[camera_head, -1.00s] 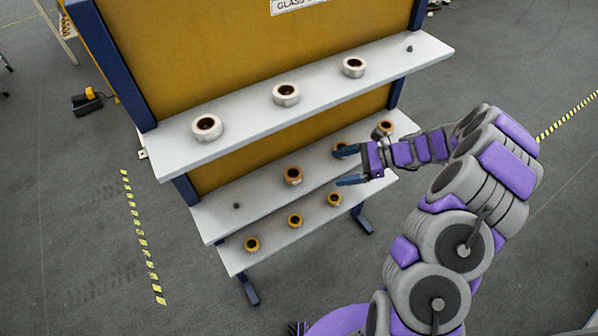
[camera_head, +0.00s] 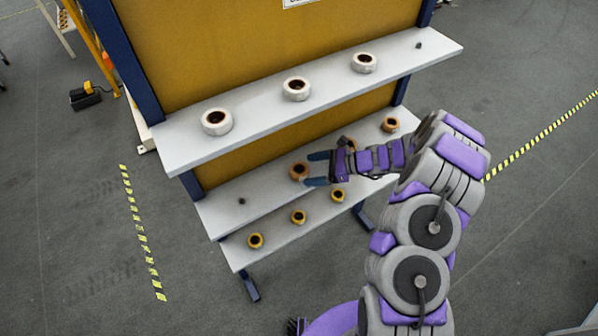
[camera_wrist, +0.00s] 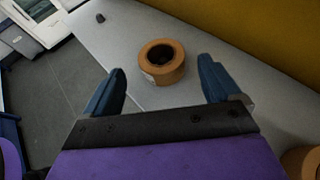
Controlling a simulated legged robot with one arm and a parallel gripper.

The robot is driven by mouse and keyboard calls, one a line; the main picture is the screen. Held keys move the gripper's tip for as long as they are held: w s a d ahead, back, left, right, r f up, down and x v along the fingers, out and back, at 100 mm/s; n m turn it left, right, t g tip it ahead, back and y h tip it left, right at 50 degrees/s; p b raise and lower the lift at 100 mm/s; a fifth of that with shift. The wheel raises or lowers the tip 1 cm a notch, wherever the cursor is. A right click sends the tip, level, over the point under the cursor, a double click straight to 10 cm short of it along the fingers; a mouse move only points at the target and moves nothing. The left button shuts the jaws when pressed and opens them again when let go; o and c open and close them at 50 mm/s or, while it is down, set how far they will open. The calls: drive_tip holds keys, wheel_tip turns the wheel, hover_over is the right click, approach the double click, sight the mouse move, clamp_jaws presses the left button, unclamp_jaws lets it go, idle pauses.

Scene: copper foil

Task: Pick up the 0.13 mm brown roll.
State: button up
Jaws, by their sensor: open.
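Brown rolls stand on the middle shelf; no thickness marking is readable. The leftmost brown roll (camera_head: 299,170) is just left of my gripper (camera_head: 317,169). In the wrist view this brown roll (camera_wrist: 162,62) lies flat on the grey shelf, beyond and between the two blue fingertips, with a pale label on its side. My gripper is open and empty, its fingers apart from the roll. Another brown roll (camera_head: 391,124) stands at the shelf's right, and one between them is mostly hidden behind my gripper.
The upper shelf (camera_head: 190,155) overhangs behind and carries white rolls (camera_head: 297,88). The lower shelf (camera_head: 240,260) in front holds several small yellow rolls (camera_head: 298,217). A small dark knob (camera_head: 241,201) sits at the middle shelf's left. The yellow back panel (camera_wrist: 270,30) bounds the shelf.

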sight(294, 169)
drive_tip(key=shift+r+x, duration=0.25)
drive_tip(key=shift+x, duration=1.05)
drive_tip(key=shift+w+b+x, duration=0.2)
drive_tip(key=shift+b+x, duration=0.15)
drive_tip(key=shift+x, duration=0.7)
drive_tip(key=shift+a, duration=0.7)
drive_tip(key=c, duration=0.3)
drive_tip(key=shift+d, duration=0.5)
drive_tip(key=c, duration=0.5)
drive_tip(key=shift+c, duration=1.2)
drive_tip(key=shift+a, duration=0.35)
